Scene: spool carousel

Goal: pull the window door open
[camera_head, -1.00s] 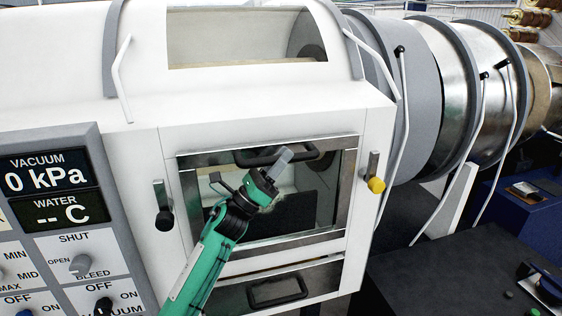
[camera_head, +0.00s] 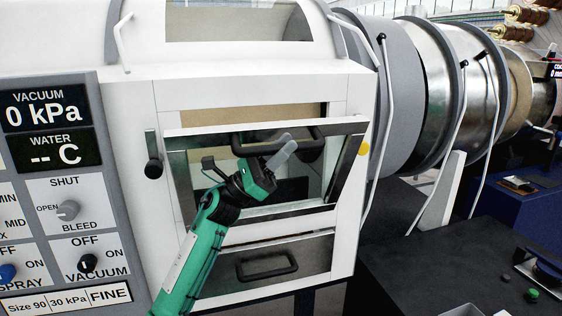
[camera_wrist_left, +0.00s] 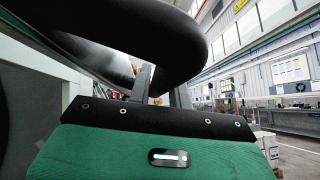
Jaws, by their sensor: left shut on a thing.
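The window door (camera_head: 345,185) is a metal-framed glass panel on the front of the white machine. Its top edge leans out from the opening, while its bottom edge stays at the frame, so it is partly open. A black bar handle (camera_head: 240,150) runs along its top. My left gripper (camera_head: 283,153) is at this handle, shut on it. In the left wrist view the thick black handle (camera_wrist_left: 165,45) passes across the fingers (camera_wrist_left: 160,88) and hides part of them. My right gripper is in neither view.
A black-knobbed latch (camera_head: 153,168) is left of the door, and a yellow knob (camera_head: 364,147) is at its right edge. A drawer with a black handle (camera_head: 267,265) is below. A control panel (camera_head: 65,200) stands at left, and a dark table (camera_head: 440,270) at right.

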